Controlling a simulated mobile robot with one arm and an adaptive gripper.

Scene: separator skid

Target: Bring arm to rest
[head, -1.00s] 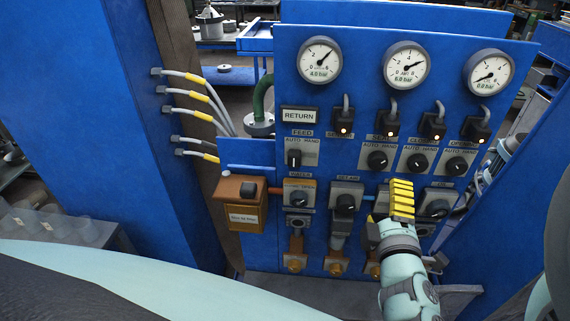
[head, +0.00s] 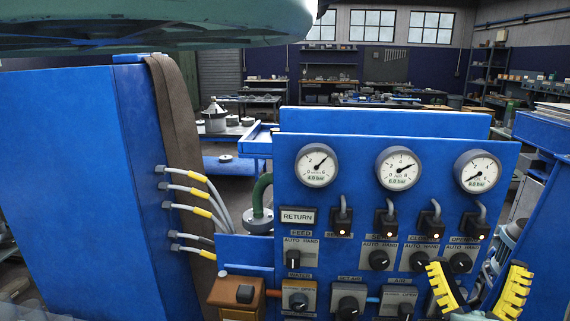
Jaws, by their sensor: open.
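My gripper (head: 482,290) is at the lower right of the head view. Its two yellow ribbed fingers point up and stand apart, with nothing between them. It is in front of the lower right of the blue control panel (head: 400,138), overlapping the row of lower switches in the picture. I cannot tell how far it is from the panel. A pale green part of my arm crosses the top left of the view.
The panel carries three gauges (head: 317,166), a RETURN label (head: 297,216) and several black selector knobs (head: 379,260). Cables with yellow sleeves (head: 198,192) run from a blue cabinet (head: 70,180) at left. An orange-brown box (head: 232,294) sits at the panel's lower left. Workbenches (head: 330,85) stand far behind.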

